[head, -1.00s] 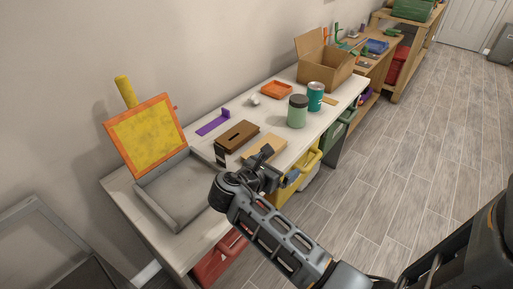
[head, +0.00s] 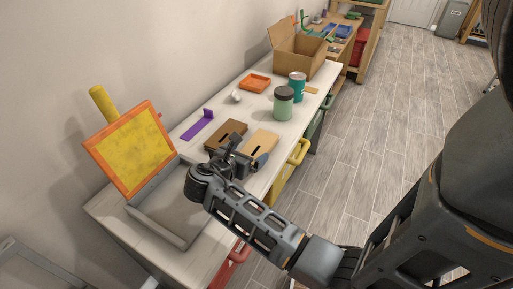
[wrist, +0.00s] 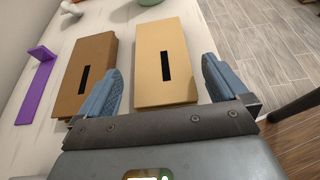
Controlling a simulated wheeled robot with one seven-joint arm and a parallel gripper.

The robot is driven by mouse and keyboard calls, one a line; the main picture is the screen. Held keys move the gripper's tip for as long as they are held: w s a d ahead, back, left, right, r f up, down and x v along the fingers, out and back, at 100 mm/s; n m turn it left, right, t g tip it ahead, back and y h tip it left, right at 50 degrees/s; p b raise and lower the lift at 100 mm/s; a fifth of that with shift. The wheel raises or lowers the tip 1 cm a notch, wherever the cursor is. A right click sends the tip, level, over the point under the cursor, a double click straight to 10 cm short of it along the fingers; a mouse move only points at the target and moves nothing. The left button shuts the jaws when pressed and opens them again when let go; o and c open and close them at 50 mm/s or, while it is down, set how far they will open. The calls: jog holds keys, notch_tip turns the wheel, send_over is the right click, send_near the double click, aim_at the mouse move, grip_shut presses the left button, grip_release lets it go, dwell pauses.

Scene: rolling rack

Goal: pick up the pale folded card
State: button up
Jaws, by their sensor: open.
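The pale folded card (wrist: 164,63) lies on the white table, tan with a dark slot in its middle; in the head view it (head: 260,143) is partly behind my gripper. My gripper (wrist: 160,82) is open, its two blue fingers at either side of the card's near end. The left finger is in the gap between the pale card and a brown card. I cannot tell how far the fingertips are above the table. The brown folded card (wrist: 88,74), also with a dark slot, lies just left of the pale one; it also shows in the head view (head: 226,133).
A purple bracket (head: 198,125) lies left of the brown card. A green jar (head: 283,104) and teal cup (head: 297,86) stand beyond the cards. A grey tray (head: 160,229) and an orange-framed yellow panel (head: 131,148) are at the near end. The table edge is close on the right.

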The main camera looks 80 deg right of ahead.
aim_at(256, 147)
jog(key=x, duration=0.5)
jog(key=shift+c, duration=0.2)
jog(key=c, duration=0.8)
jog(key=shift+c, duration=0.2)
jog(key=shift+r, duration=0.1)
